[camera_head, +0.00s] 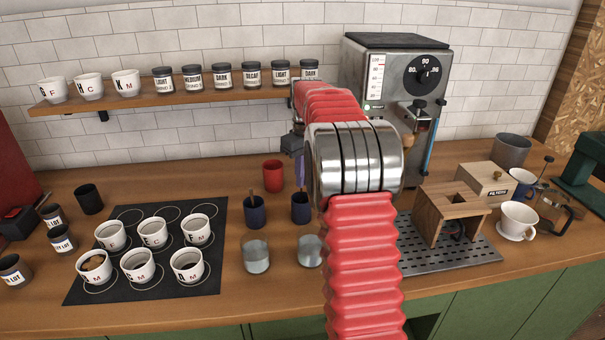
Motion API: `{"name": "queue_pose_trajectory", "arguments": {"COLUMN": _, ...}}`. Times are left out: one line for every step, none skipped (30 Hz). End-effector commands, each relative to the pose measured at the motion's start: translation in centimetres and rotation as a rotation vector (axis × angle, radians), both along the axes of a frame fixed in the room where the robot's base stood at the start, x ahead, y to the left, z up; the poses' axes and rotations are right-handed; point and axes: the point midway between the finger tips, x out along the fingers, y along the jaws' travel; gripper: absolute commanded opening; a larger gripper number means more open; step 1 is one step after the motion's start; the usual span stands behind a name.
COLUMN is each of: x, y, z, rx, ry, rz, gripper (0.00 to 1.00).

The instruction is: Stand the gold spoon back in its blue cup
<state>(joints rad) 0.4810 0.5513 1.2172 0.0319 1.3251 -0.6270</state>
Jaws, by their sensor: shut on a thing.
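Two dark blue cups stand upright on the wooden counter, a left one (255,213) and a right one (300,208). A brown-gold handle (251,197) rises from the left blue cup; its colour is too small to tell surely. My gripper (298,172) points down behind my red-sleeved arm, above the right blue cup. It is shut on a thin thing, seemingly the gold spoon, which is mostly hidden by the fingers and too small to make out. I cannot tell whether its lower end is inside the right cup's rim.
A red cup (273,176) stands behind the blue cups. Two clear glasses (256,256) (310,250) stand in front. A black mat (145,292) with several white cups lies left. A grey machine (395,100) and a wooden stand (450,214) are right.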

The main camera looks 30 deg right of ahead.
Motion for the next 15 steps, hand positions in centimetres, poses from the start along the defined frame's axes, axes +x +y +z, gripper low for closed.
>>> {"name": "queue_pose_trajectory", "arguments": {"x": 0.00, "y": 0.00, "z": -0.08, "rx": 0.000, "ry": 0.000, "rz": 0.000, "gripper": 0.00}}
{"name": "queue_pose_trajectory", "arguments": {"x": 0.02, "y": 0.00, "z": -0.11, "rx": 0.000, "ry": 0.000, "rz": 0.000, "gripper": 0.00}}
{"name": "queue_pose_trajectory", "arguments": {"x": 0.02, "y": 0.00, "z": -0.14, "rx": 0.000, "ry": -0.001, "rz": 0.000, "gripper": 0.00}}
{"name": "queue_pose_trajectory", "arguments": {"x": 0.03, "y": 0.00, "z": -0.14, "rx": 0.000, "ry": -0.001, "rz": 0.000, "gripper": 0.00}}
{"name": "queue_pose_trajectory", "arguments": {"x": 0.03, "y": 0.00, "z": -0.14, "rx": -0.001, "ry": -0.001, "rz": 0.000, "gripper": 0.00}}
{"name": "queue_pose_trajectory", "arguments": {"x": 0.03, "y": 0.01, "z": -0.14, "rx": 0.000, "ry": -0.001, "rz": 0.000, "gripper": 0.00}}
{"name": "queue_pose_trajectory", "arguments": {"x": 0.03, "y": 0.01, "z": -0.14, "rx": 0.000, "ry": -0.001, "rz": 0.000, "gripper": 0.00}}
{"name": "queue_pose_trajectory", "arguments": {"x": 0.03, "y": 0.01, "z": -0.14, "rx": 0.000, "ry": -0.001, "rz": 0.000, "gripper": 0.00}}
{"name": "queue_pose_trajectory", "arguments": {"x": 0.02, "y": 0.02, "z": -0.14, "rx": 0.000, "ry": -0.001, "rz": 0.000, "gripper": 0.00}}
{"name": "queue_pose_trajectory", "arguments": {"x": 0.02, "y": 0.02, "z": -0.14, "rx": 0.000, "ry": -0.001, "rz": 0.001, "gripper": 0.00}}
{"name": "queue_pose_trajectory", "arguments": {"x": 0.03, "y": 0.02, "z": -0.13, "rx": 0.000, "ry": -0.001, "rz": 0.001, "gripper": 0.08}}
{"name": "queue_pose_trajectory", "arguments": {"x": 0.03, "y": 0.02, "z": -0.13, "rx": 0.000, "ry": -0.001, "rz": 0.001, "gripper": 0.11}}
{"name": "queue_pose_trajectory", "arguments": {"x": 0.03, "y": 0.02, "z": -0.13, "rx": 0.000, "ry": -0.001, "rz": 0.001, "gripper": 0.13}}
{"name": "queue_pose_trajectory", "arguments": {"x": 0.03, "y": 0.03, "z": -0.13, "rx": 0.000, "ry": -0.001, "rz": 0.001, "gripper": 0.15}}
{"name": "queue_pose_trajectory", "arguments": {"x": 0.03, "y": 0.03, "z": -0.13, "rx": 0.000, "ry": -0.001, "rz": 0.001, "gripper": 0.18}}
